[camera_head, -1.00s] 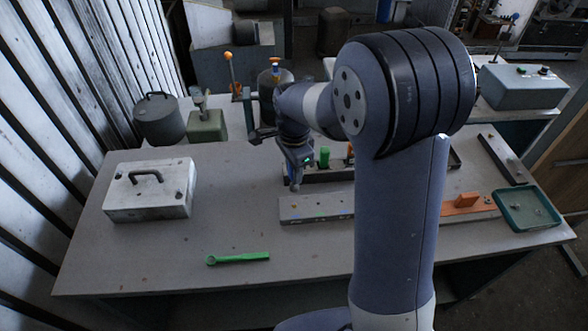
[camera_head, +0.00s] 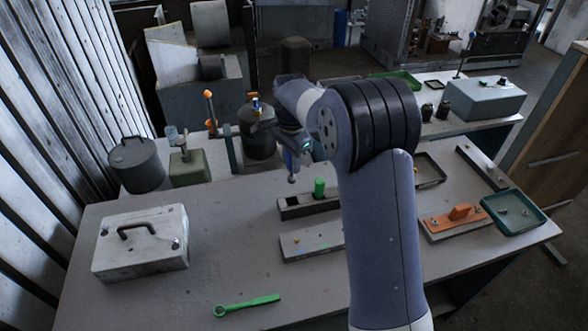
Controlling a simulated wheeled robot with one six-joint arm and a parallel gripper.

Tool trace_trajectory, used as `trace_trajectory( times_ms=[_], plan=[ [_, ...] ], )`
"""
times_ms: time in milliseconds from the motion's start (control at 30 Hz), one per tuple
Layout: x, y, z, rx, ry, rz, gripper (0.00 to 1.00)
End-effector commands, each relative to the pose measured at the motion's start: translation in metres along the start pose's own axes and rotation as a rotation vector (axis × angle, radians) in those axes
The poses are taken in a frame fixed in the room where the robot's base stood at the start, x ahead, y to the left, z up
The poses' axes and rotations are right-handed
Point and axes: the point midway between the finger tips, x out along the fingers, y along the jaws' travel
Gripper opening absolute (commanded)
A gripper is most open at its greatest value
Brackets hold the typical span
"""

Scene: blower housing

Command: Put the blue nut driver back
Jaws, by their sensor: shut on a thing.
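My gripper (camera_head: 294,150) is small and partly turned away in the head view, held above the far middle of the table. It is shut on a slim tool that points down, which looks like the blue nut driver (camera_head: 292,176). Its lower tip shows; its handle is mostly hidden in the jaws. The tool hangs above and to the left of a dark rack (camera_head: 294,212), apart from it as far as I can tell. A green-handled driver (camera_head: 319,187) stands upright in the rack. My arm hides the rack's right end.
A grey bar (camera_head: 306,245) lies before the rack. A green wrench (camera_head: 247,305) and a white case (camera_head: 140,243) are at left. A dark canister (camera_head: 258,140) stands behind. An orange fixture (camera_head: 455,222) and a teal tray (camera_head: 513,212) are at right. The front middle is clear.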

Motion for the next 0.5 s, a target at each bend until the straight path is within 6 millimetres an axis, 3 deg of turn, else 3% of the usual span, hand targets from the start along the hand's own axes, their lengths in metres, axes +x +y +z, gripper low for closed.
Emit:
trace_trajectory(
  times_ms=[267,500],
  plan=[
    [0.014,-0.001,0.000,-0.003,0.000,0.000,0.00],
    [0.041,-0.001,0.000,-0.002,0.000,0.000,0.00]
  ],
)
